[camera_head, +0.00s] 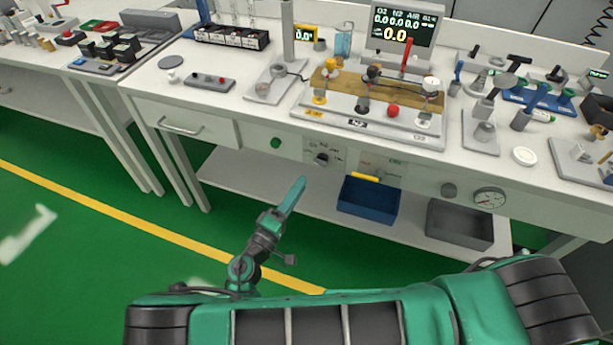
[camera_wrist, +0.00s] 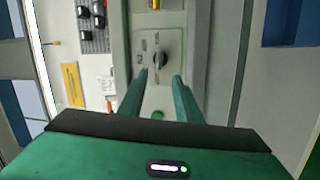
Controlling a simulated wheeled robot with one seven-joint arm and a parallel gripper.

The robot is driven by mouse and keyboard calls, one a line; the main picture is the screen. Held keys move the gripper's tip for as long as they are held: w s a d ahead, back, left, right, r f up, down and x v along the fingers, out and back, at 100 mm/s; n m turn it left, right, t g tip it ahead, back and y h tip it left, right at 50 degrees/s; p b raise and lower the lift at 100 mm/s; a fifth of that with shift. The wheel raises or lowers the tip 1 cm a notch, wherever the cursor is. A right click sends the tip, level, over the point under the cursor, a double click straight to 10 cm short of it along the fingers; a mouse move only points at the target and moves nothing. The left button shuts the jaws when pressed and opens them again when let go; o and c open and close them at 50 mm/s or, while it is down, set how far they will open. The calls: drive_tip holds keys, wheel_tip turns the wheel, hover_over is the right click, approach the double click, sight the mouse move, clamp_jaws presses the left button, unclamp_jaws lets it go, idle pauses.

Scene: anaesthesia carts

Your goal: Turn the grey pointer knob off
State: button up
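The grey pointer knob (camera_head: 321,159) sits on a light panel on the front of the bench, with small labels around it. In the wrist view the knob (camera_wrist: 160,60) is dark grey and shows just beyond the fingertips, roughly centred between them. My gripper (camera_head: 300,184) has teal fingers and is in front of the bench, below and left of the knob in the head view. In the wrist view its two fingers (camera_wrist: 160,76) are apart with nothing between them. They appear clear of the knob. The small label text is too blurred to read.
A green button (camera_head: 275,143) is left of the knob. A blue bin (camera_head: 368,200) and a grey bin (camera_head: 460,224) stand on the lower shelf. A round gauge (camera_head: 490,198) is farther right. The bench top is crowded; the green floor in front is clear.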

drive_tip(key=shift+v, duration=1.4)
drive_tip(key=shift+s, duration=0.1)
